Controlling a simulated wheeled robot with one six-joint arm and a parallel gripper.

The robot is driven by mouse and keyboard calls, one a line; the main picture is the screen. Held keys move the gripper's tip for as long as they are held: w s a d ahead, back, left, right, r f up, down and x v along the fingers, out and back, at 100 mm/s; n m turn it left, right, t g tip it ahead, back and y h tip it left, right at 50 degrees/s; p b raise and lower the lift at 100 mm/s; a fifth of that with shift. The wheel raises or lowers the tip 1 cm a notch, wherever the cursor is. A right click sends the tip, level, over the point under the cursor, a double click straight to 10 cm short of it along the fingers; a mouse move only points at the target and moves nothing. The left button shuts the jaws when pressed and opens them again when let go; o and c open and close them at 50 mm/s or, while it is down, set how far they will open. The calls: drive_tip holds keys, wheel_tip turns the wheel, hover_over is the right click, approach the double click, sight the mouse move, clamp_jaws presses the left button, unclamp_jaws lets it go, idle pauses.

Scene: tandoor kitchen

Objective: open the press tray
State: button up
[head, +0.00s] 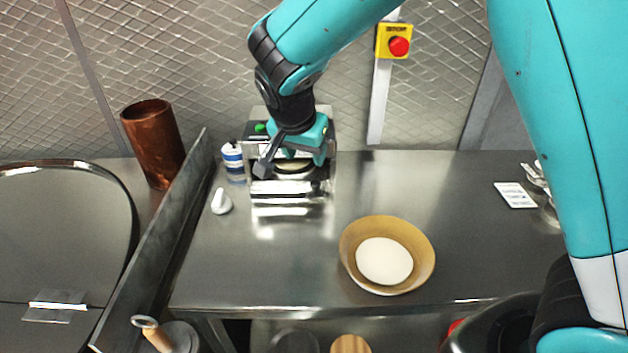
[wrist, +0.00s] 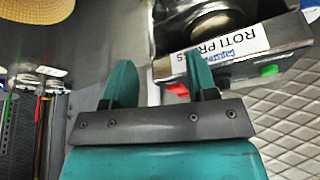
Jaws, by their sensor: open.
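The roti press (head: 326,140) is a metal box at the back of the steel counter. Its shiny metal front part (head: 290,188), which may be the tray, sticks out toward me, with a pale round disc (head: 293,168) just behind it. In the wrist view the press (wrist: 280,38) shows a "ROTI PR..." label, a red button, a green button and a round metal part. My gripper (head: 303,157) is over the press in the head view, pointing down, and partly hides it. Its two teal fingers (wrist: 159,65) are apart with nothing between them. I cannot tell whether they touch the press.
A wooden bowl (head: 428,262) holding something white stands at the counter's front. A blue-white container (head: 232,157) and a white knob-like object (head: 221,203) are left of the press. A metal divider (head: 165,245) and copper cylinder (head: 152,145) stand farther left.

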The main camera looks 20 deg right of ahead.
sight(315, 184)
drive_tip(key=p+x, duration=0.2)
drive_tip(key=x, duration=1)
drive_tip(key=shift+f, duration=0.15)
drive_tip(key=shift+c, duration=0.2)
clamp_jaws()
